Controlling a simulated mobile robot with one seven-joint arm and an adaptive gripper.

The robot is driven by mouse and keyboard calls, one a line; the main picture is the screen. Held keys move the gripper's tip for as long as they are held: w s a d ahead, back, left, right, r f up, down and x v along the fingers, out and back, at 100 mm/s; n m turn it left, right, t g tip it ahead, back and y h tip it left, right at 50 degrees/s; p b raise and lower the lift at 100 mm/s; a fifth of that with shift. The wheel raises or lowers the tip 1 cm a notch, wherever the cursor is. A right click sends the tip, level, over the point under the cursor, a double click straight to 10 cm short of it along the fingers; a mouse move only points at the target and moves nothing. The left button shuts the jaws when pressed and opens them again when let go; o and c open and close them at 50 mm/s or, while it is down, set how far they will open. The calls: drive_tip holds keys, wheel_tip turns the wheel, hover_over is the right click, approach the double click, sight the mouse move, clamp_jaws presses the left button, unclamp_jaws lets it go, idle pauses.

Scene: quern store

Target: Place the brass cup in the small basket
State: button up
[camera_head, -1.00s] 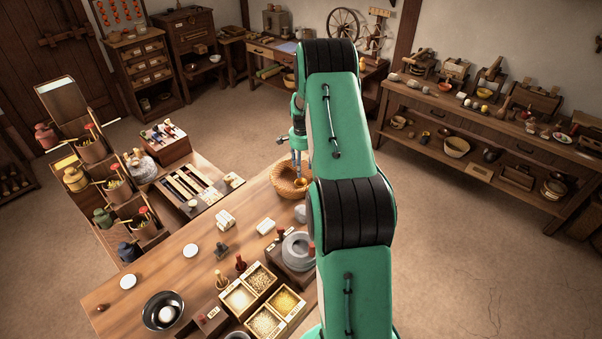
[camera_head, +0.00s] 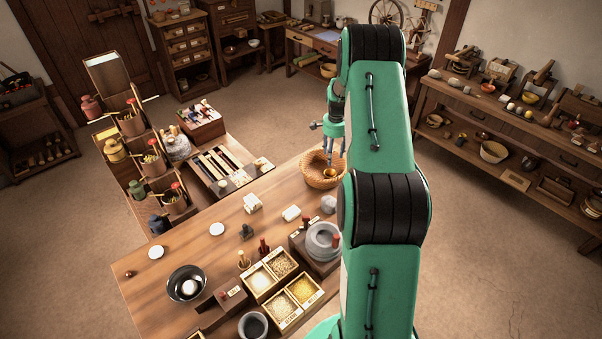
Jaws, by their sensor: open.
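The small basket (camera_head: 312,181) is round, woven and tan. It stands near the far edge of the wooden table, just left of my arm. The brass cup (camera_head: 329,172) shows as a small orange-gold shape inside the basket's rim; whether it rests on the bottom is too small to tell. My gripper (camera_head: 336,155) points down over the basket with its thin blue-grey fingers apart. The fingertips are close above the cup, and no clear grip on it shows. My arm hides the table to the right of the basket.
A stepped rack (camera_head: 150,170) stands left. The table's left middle is fairly clear.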

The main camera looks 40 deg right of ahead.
drive_tip(key=w+a+r+n+t, duration=0.15)
drive_tip(key=a+r+n, duration=0.25)
drive_tip(key=a+r, duration=1.3)
drive_tip(key=s+a+r+n+h, duration=0.1)
drive_tip(key=s+a+r+n, duration=0.1)
drive_tip(key=a+r, duration=0.5)
drive_tip(key=s+a+r+n, duration=0.2)
drive_tip(key=s+a+r, duration=0.1)
drive_tip(key=a+r, duration=0.45)
drive_tip(key=s+a+r+n+t, duration=0.2)
drive_tip(key=s+a+r+n, duration=0.45)
drive_tip(key=s+a, duration=0.65)
drive_tip(key=s+a+n+t+y, duration=0.1)
drive_tip(key=s+a+n+t, duration=0.1)
drive_tip(key=s+a, duration=0.8)
drive_tip(key=shift+s+a+r+n, duration=0.2)
drive_tip(key=shift+s+r+n, duration=0.4)
drive_tip(key=shift+s, duration=1.7)
drive_tip(key=shift+f, duration=0.2)
